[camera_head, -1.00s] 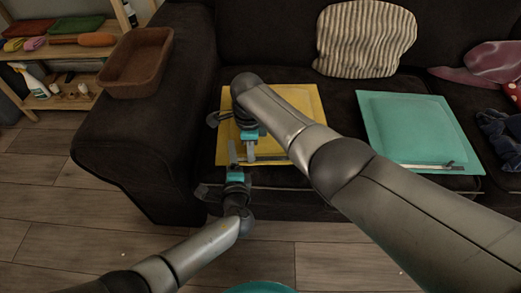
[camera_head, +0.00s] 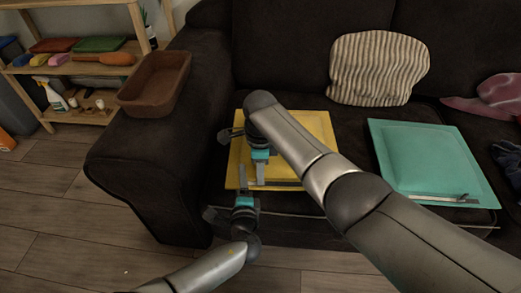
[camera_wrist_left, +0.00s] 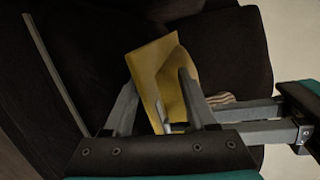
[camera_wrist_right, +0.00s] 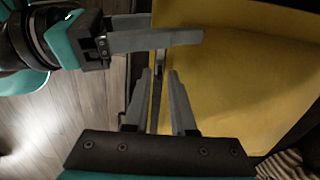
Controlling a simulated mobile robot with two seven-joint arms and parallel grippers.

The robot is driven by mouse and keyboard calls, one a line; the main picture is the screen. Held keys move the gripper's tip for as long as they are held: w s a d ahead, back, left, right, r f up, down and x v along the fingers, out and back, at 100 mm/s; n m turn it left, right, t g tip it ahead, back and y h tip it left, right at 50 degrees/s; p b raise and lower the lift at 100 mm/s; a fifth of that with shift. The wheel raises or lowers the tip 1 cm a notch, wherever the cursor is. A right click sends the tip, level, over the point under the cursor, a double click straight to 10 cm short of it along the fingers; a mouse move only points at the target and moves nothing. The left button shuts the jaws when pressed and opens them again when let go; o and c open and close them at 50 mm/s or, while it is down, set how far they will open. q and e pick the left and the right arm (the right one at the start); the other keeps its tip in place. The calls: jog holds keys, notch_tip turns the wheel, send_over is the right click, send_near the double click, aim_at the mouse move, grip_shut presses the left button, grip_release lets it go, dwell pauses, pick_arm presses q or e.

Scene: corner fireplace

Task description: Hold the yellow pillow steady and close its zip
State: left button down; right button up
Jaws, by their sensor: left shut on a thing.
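The yellow pillow (camera_head: 310,135) lies flat on the sofa seat, partly hidden by my right arm. Its zip, a dark strip (camera_head: 285,184), runs along the front edge. My left gripper (camera_head: 243,180) is shut on the pillow at its front left corner; in the left wrist view yellow cloth (camera_wrist_left: 153,65) shows between the fingers. My right gripper (camera_head: 259,176) points down at the front edge, close beside the left one. The zip pull is not clearly visible.
A teal pillow (camera_head: 420,155) lies to the right on the seat. A striped cushion (camera_head: 378,68) leans on the backrest. A brown basket (camera_head: 153,85) sits on the left armrest. A wooden shelf (camera_head: 100,68) stands at left. Floor in front is clear.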

notch_tip(320, 180, up, 10)
dwell(0.4)
jog(key=shift+d+f, duration=0.1)
jog(key=shift+c, duration=1.3)
jog(key=shift+d+f+n, duration=0.15)
jog(key=shift+f+n, duration=0.05)
jog(key=shift+n, duration=0.1)
grip_shut()
jog(key=s+d+f+n+t+y, duration=0.1)
jog(key=s+d+n+t+y, duration=0.15)
jog(key=d+n, duration=0.5)
jog(key=s+d+f+n+t+y, duration=0.15)
jog(key=d+n+y, duration=0.3)
jog(key=n, duration=0.65)
jog(key=shift+h, duration=0.5)
jog(key=x, duration=0.9)
jog(key=shift+w+a+f, duration=0.1)
jog(key=shift+w+a, duration=0.05)
jog(key=shift+a, duration=0.05)
jog(key=a, duration=0.3)
jog(key=shift+a+f, duration=0.1)
jog(key=shift+f, duration=0.05)
jog(key=shift+a, duration=0.45)
